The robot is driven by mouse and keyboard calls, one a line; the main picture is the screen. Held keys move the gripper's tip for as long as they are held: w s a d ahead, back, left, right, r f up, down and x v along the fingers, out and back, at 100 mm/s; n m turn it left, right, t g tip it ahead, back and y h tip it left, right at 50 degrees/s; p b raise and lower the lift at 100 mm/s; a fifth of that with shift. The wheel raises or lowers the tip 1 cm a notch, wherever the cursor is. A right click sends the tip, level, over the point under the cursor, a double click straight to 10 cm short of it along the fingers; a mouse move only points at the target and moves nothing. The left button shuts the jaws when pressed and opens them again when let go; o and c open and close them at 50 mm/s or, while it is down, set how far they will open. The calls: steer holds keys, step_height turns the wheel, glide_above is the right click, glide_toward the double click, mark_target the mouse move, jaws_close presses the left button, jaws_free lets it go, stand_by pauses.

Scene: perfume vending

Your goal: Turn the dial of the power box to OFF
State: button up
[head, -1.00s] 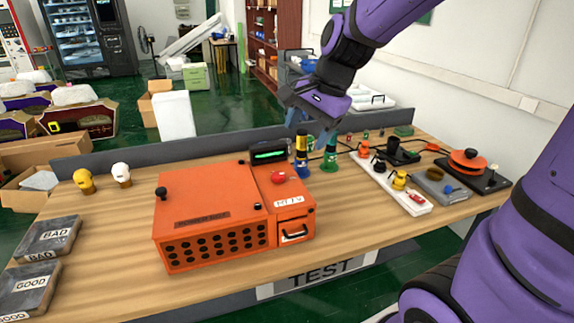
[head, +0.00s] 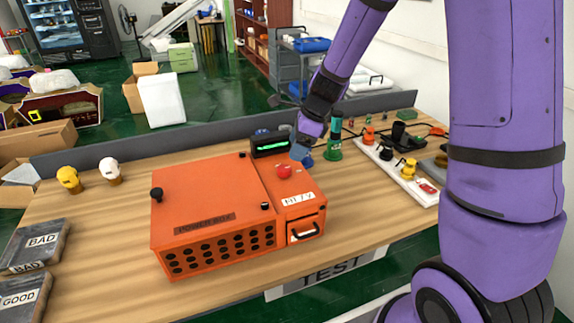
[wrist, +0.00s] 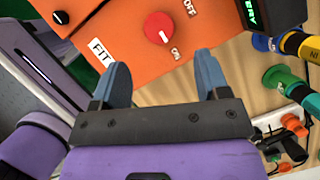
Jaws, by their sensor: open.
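The orange power box (head: 205,200) stands on the wooden table, and its right section also shows in the wrist view (wrist: 110,45). Its red dial (head: 284,172) is on top of that section. In the wrist view the red dial (wrist: 158,27) has a white mark that points toward the ON label (wrist: 175,53). The OFF label (wrist: 189,9) is at the dial's upper right. My gripper (head: 302,152) is just right of and above the dial in the head view. In the wrist view my gripper (wrist: 162,68) is open and empty, with the dial beyond its fingertips, not between them.
A small display (head: 270,143) with green text stands behind the dial. Green and blue-yellow plugs (wrist: 290,85) are close to the right finger in the wrist view. A white power strip (head: 405,178) lies farther right. Black knobs (head: 157,194) stick up from the box lid.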

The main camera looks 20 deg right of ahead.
mark_target(285, 168)
steer(key=x, duration=0.7)
steer(key=shift+a+f, duration=0.1)
steer(key=shift+f, duration=0.1)
steer(key=c, duration=0.9)
